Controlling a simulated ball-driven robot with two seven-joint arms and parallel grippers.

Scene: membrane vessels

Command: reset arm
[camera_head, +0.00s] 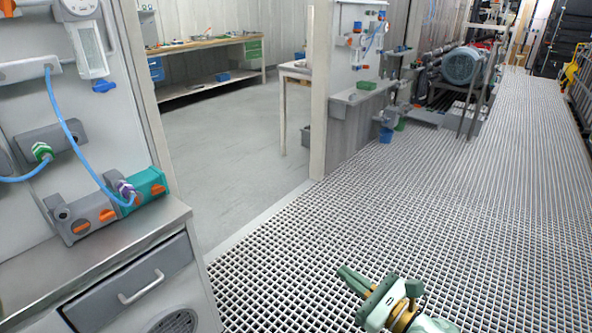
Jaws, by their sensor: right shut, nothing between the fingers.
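My right gripper (354,279) shows at the bottom of the head view, right of the middle. It is pale green, its fingers are shut together, and nothing is between them. It is above the grating floor (430,220), apart from any object. The right arm comes in from the bottom edge, and most of it is out of the picture. My left gripper is not in the picture.
A grey cabinet (125,282) with a drawer stands close at the left, with teal and grey fittings and blue hoses above it. A post (321,95) and a workbench (205,50) stand farther back. The grating around the gripper is clear.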

